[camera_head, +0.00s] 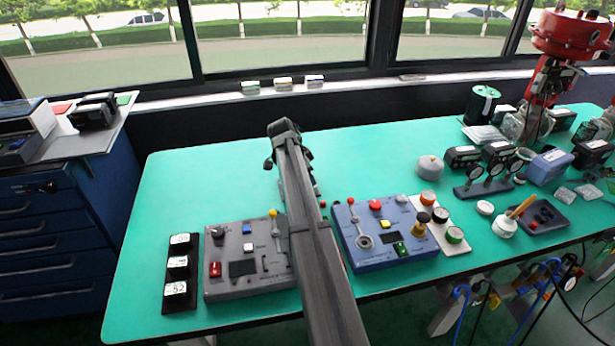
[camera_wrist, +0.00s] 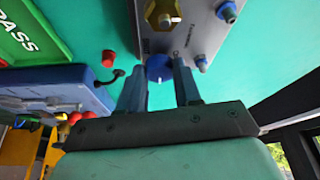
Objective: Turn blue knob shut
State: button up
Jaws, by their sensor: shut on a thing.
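The blue knob (camera_wrist: 158,68) shows in the wrist view at the lower edge of a grey panel (camera_wrist: 185,42). My gripper (camera_wrist: 159,76) has its two fingers on either side of the knob and is shut on it. The fingers hide part of the knob's sides, and I cannot read its turn position. In the head view my arm covers the middle of the table, and the knob and fingertips are hidden.
A brass-coloured fitting (camera_wrist: 163,14) and a blue-tipped fitting (camera_wrist: 227,11) sit on the grey panel. A green PASS sign (camera_wrist: 25,38) and red cap (camera_wrist: 108,58) are at left. Grey (camera_head: 215,285) and blue (camera_head: 355,262) control boxes flank my arm. The left rear table (camera_head: 190,180) is clear.

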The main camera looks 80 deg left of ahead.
dwell(0.4)
jog(key=o, duration=1)
jog(key=shift+o, duration=0.2)
jog(key=shift+r, duration=0.1)
jog(key=a+v, duration=0.1)
jog(key=v, duration=1.2)
jog(key=shift+s+d+r, duration=0.15)
jog(key=shift+d+r, duration=0.15)
jog(key=shift+d, duration=0.1)
